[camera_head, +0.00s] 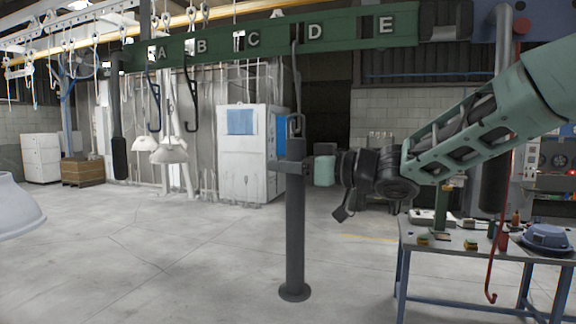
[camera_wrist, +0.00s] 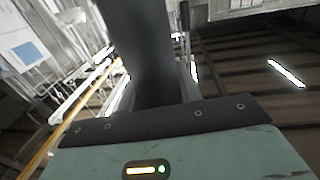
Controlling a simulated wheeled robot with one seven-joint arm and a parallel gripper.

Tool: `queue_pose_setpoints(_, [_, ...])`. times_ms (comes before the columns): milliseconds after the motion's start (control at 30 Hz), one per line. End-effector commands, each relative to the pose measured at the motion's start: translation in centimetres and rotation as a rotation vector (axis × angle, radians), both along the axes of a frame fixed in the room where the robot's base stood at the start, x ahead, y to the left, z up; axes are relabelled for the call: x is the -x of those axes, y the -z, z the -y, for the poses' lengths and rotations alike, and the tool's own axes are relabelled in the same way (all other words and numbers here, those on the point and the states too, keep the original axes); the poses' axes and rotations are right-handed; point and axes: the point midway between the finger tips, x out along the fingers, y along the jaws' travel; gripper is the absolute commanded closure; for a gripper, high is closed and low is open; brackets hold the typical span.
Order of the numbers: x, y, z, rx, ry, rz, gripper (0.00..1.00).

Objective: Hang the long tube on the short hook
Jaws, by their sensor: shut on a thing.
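The long tube (camera_head: 295,225) is dark grey and hangs upright in the middle of the head view, with a round flange at its lower end and a small loop at its top. My gripper (camera_head: 291,167) is shut on its upper part. In the wrist view the tube (camera_wrist: 143,45) fills the upper middle. A thin grey hook (camera_head: 297,82) comes down from the rail between C and D. Its lower end overlaps the tube's loop in the picture; I cannot tell whether they are engaged. Black hooks hang near A (camera_head: 153,90) and B (camera_head: 189,90).
The green lettered rail (camera_head: 275,38) crosses the top. Another dark tube (camera_head: 118,120) hangs at the left. A table (camera_head: 465,245) with small items stands at the lower right, with a red hook (camera_head: 503,240) in front. The floor around the tube's foot is clear.

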Motion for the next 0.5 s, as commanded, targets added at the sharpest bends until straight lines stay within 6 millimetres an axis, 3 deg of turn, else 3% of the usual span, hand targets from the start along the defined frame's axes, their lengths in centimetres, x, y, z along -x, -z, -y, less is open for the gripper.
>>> queue_pose_setpoints(500, [0.02,0.90,-0.03,-0.002,-0.001,0.001,1.00])
